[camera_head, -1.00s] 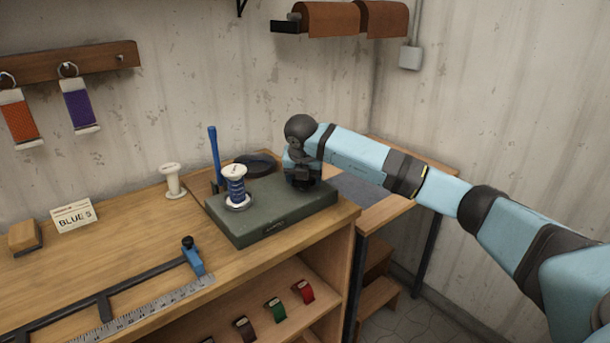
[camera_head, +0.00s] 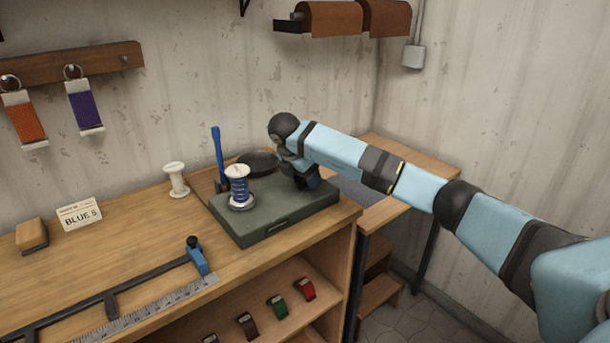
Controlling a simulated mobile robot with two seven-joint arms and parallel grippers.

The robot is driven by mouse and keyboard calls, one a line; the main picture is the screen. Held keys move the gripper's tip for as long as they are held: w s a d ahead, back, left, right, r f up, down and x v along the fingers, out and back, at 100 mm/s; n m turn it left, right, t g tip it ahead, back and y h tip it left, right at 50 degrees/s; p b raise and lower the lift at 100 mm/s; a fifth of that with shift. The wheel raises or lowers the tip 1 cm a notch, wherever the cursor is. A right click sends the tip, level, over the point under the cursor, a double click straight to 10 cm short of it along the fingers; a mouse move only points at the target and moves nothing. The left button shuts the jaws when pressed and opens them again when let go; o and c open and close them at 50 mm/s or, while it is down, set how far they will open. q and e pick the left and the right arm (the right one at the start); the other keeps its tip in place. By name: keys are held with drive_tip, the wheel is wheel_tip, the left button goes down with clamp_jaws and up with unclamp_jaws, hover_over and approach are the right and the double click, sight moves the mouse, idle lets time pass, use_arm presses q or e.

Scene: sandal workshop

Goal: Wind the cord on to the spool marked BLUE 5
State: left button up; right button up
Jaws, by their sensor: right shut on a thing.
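A white spool with blue cord turns around its middle (camera_head: 238,187) stands upright on the green box-shaped winder (camera_head: 277,229), on the bench's right part. A card reading BLUE 5 (camera_head: 79,214) stands on the bench at the left. A bare white spool (camera_head: 176,180) stands upright left of the winder. My right gripper (camera_head: 308,184) is low over the winder's right end, right of the blue-corded spool. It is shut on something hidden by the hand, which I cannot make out. My left gripper is not in view.
A blue upright tool (camera_head: 218,157) and a dark round dish (camera_head: 258,163) are behind the spool. A wooden block (camera_head: 32,236) is at left. Colored items sit on the shelf below.

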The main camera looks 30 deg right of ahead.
idle(0.3)
drive_tip(key=o, duration=0.9)
drive_tip(key=shift+o, duration=0.2)
drive_tip(key=shift+r, duration=0.1)
drive_tip(key=w+p+v, duration=0.1)
drive_tip(key=p+v, duration=0.1)
drive_tip(key=v, duration=1.1)
drive_tip(key=shift+s+r+p, duration=0.35)
drive_tip(key=shift+p, duration=0.05)
drive_tip(key=shift+a, duration=0.1)
